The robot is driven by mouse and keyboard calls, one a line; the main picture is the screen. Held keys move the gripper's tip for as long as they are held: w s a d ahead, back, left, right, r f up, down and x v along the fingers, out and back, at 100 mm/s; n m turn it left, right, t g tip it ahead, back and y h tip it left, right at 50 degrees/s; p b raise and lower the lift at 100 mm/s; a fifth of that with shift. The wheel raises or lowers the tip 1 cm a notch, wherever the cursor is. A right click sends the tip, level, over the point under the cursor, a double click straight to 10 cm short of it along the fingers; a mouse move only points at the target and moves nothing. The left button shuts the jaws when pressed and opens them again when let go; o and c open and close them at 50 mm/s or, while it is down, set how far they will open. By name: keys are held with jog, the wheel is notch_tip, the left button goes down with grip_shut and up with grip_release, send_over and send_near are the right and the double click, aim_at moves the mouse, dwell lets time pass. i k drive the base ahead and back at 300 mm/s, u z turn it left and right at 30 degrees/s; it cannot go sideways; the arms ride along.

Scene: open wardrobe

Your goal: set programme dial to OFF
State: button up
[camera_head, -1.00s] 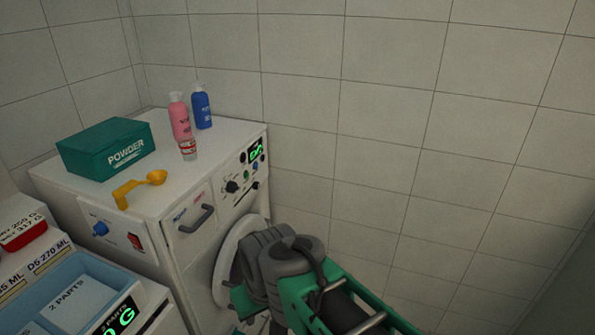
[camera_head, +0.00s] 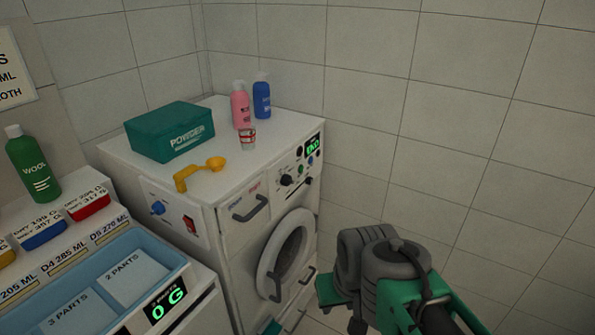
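The white washing machine (camera_head: 235,249) stands against the tiled wall in the head view. Its programme dial (camera_head: 286,180) is a dark round knob on the upper front panel; its marking and pointer are too small to read. Small buttons and a green-lit display (camera_head: 313,143) sit to the right of the dial. My gripper (camera_head: 337,302) is at the lower right, in front of the machine and apart from the dial. The arm hides most of its fingers, so its opening cannot be told.
On the machine's top stand a green powder box (camera_head: 170,131), a yellow scoop (camera_head: 201,173), a pink bottle (camera_head: 240,106), a blue bottle (camera_head: 262,97) and a small cup (camera_head: 248,138). The round door (camera_head: 262,270) and drawer handle (camera_head: 250,209) face my arm. A blue tray (camera_head: 172,252) is at lower left.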

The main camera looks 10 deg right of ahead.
aim_at(286, 180)
jog(key=k, duration=0.5)
jog(key=z, duration=1.05)
jog(key=i, duration=0.85)
jog(key=u, duration=2.65)
